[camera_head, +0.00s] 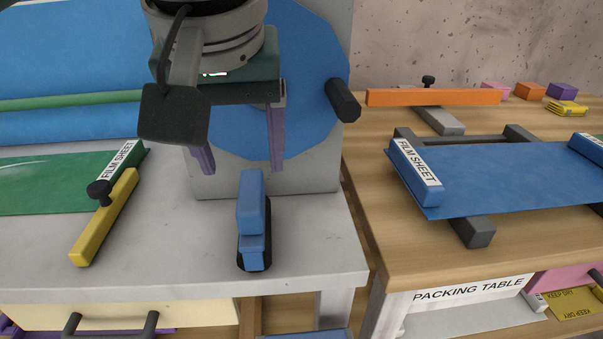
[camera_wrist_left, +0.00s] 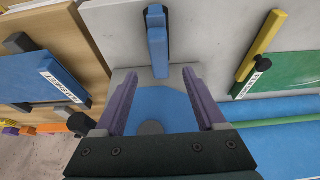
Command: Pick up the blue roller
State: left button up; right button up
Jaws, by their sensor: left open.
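The blue roller (camera_head: 252,215) stands on the grey stone slab (camera_head: 310,245) near its front edge, with a dark part along its lower side. It also shows in the left wrist view (camera_wrist_left: 157,40), beyond the fingertips at the top. My left gripper (camera_head: 238,168) is open and empty, with purple fingers pointing down. In the head view its fingertips are above and behind the roller, apart from it. In the left wrist view the gripper (camera_wrist_left: 164,80) has its two fingers spread, with the roller lying roughly in line with the gap. My right gripper is in neither view.
A yellow bar with a black knob (camera_head: 105,215) lies left of the roller beside a green film sheet (camera_head: 50,183). A large blue disc (camera_head: 305,110) on a grey upright stands behind the gripper. The packing table (camera_head: 400,255) at right holds a blue film sheet (camera_head: 510,178).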

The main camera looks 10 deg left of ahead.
aim_at(250, 189)
pick_arm(q)
jog(key=b+x, duration=0.1)
jog(key=x, duration=0.7)
jog(key=shift+w+f+b, duration=0.2)
jog(key=shift+w+b, duration=0.05)
jog(key=shift+b, duration=0.1)
jog(key=shift+c, duration=0.2)
grip_shut()
